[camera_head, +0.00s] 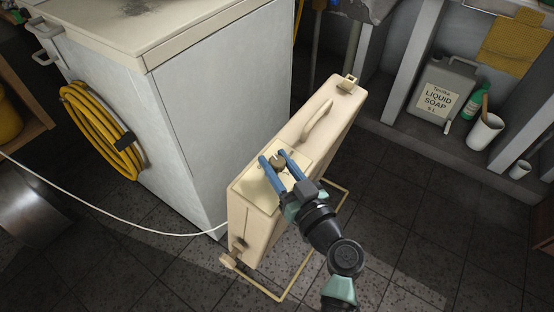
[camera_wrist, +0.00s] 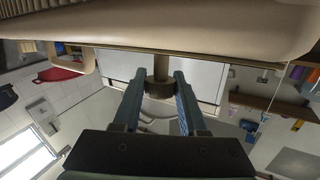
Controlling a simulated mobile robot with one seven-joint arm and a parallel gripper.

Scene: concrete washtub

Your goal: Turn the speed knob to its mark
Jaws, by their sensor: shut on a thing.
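The speed knob (camera_head: 278,160) is a small brown knob on the top face of a cream, case-shaped machine (camera_head: 318,104). In the wrist view the knob (camera_wrist: 159,88) is a dark round cap on a short stem under the cream body (camera_wrist: 200,28). My gripper (camera_head: 274,157) has its two blue fingers on either side of the knob and is shut on it; the fingers (camera_wrist: 158,82) also show in the wrist view. The mark and the knob's pointer are too small or hidden to make out.
A white cabinet (camera_head: 215,100) with a coiled yellow hose (camera_head: 98,130) stands left of the machine. A thin white cord (camera_head: 110,205) runs to the machine. A wire frame (camera_head: 283,296) is at its foot. A soap jug (camera_head: 440,90) and white cup (camera_head: 485,132) stand on a right shelf.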

